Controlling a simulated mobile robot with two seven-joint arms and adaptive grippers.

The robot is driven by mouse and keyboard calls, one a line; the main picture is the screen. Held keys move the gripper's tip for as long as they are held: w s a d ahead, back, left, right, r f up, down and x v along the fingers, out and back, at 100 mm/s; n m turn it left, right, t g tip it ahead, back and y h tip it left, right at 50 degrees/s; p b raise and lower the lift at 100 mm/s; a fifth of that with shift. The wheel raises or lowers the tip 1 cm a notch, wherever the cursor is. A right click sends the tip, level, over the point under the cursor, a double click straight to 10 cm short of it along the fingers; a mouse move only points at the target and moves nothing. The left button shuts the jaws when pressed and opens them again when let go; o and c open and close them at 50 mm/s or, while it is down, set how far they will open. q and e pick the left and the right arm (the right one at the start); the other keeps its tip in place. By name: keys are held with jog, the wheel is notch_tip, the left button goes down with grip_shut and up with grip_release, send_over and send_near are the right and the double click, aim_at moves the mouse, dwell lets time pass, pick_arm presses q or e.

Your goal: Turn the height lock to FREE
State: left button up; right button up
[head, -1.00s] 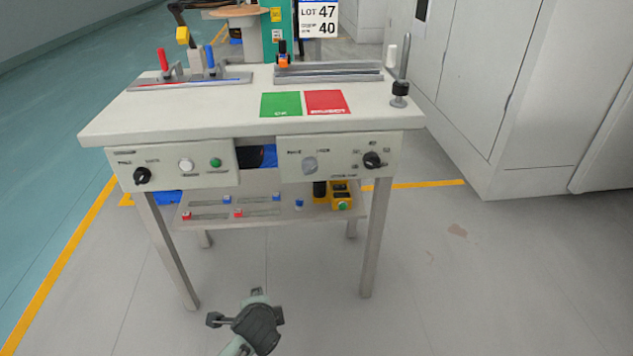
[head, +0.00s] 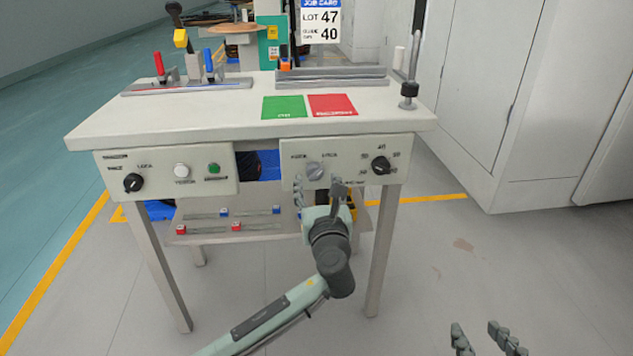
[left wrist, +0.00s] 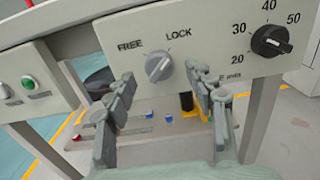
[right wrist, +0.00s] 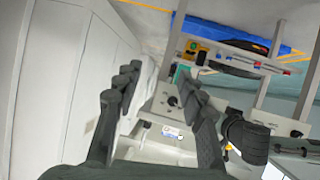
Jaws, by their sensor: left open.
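The height lock is a grey round knob (head: 315,171) on the right front panel of the table. In the left wrist view the knob (left wrist: 158,68) sits below the words FREE and LOCK, and its ridge seems to slant up toward LOCK. My left gripper (head: 320,188) is open just below and in front of the knob. In the left wrist view its fingertips (left wrist: 160,80) stand apart on either side of the knob's lower part, and I see no contact. My right gripper (head: 487,336) is open and empty, low at the right; it also shows in the right wrist view (right wrist: 158,72).
A black numbered dial (head: 381,165) sits right of the lock on the same panel. The left panel (head: 216,181) carries a black knob and two buttons. A lower shelf (head: 195,237) holds small parts. Green (head: 284,107) and red (head: 332,105) mats lie on the tabletop.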

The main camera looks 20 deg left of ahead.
pick_arm(q)
jog(key=shift+x, duration=1)
jog(key=shift+s, duration=0.1)
pick_arm(e)
jog(key=shift+w+a+r+t, duration=0.2)
jog(key=shift+a+r+t, duration=0.15)
jog(key=shift+r, duration=0.1)
pick_arm(q)
jog(key=shift+c, duration=0.6)
jog(key=c, duration=1)
jog(key=shift+c, duration=0.2)
